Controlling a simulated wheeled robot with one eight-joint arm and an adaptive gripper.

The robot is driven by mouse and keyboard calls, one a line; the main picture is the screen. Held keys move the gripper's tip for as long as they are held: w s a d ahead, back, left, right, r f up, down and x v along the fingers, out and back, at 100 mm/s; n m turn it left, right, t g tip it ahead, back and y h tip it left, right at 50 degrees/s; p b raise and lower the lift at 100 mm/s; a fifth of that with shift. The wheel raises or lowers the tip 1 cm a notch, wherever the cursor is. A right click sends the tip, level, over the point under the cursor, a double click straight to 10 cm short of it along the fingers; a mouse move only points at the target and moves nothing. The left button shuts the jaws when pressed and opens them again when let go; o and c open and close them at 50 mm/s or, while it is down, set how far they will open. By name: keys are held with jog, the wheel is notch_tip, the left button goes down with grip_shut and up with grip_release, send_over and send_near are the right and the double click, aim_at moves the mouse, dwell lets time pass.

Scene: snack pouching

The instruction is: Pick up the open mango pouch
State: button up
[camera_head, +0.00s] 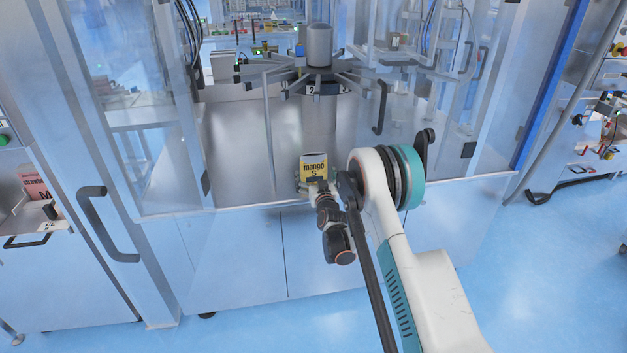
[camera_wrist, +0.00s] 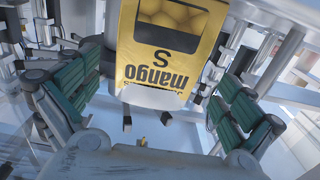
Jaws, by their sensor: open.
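The mango pouch (camera_head: 314,166) is yellow with dark lettering and an "S". It shows at the front edge of the machine's steel deck in the head view. In the wrist view the pouch (camera_wrist: 166,50) appears upside down, with its mango picture at the top. My gripper (camera_wrist: 150,105) is open, with one green-padded finger on each side of the pouch and gaps between the pads and the pouch. In the head view my gripper (camera_head: 318,186) is at the near side of the pouch, small and partly hidden. I cannot tell what supports the pouch.
A rotary carousel (camera_head: 319,72) with radiating arms stands behind the pouch. A thin vertical rod (camera_head: 268,135) stands to the left. An open glass door with a dark handle (camera_head: 104,222) is at left. The steel deck (camera_head: 235,150) is mostly clear.

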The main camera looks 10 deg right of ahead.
aim_at(314, 170)
jog(key=w+b, duration=0.1)
jog(key=w, duration=0.2)
jog(key=shift+w+d+b, duration=0.1)
jog(key=shift+w+b, duration=0.2)
jog(key=shift+b, duration=0.05)
jog(key=shift+w+r, duration=0.1)
jog(key=shift+w, duration=0.35)
jog(key=c, duration=0.9)
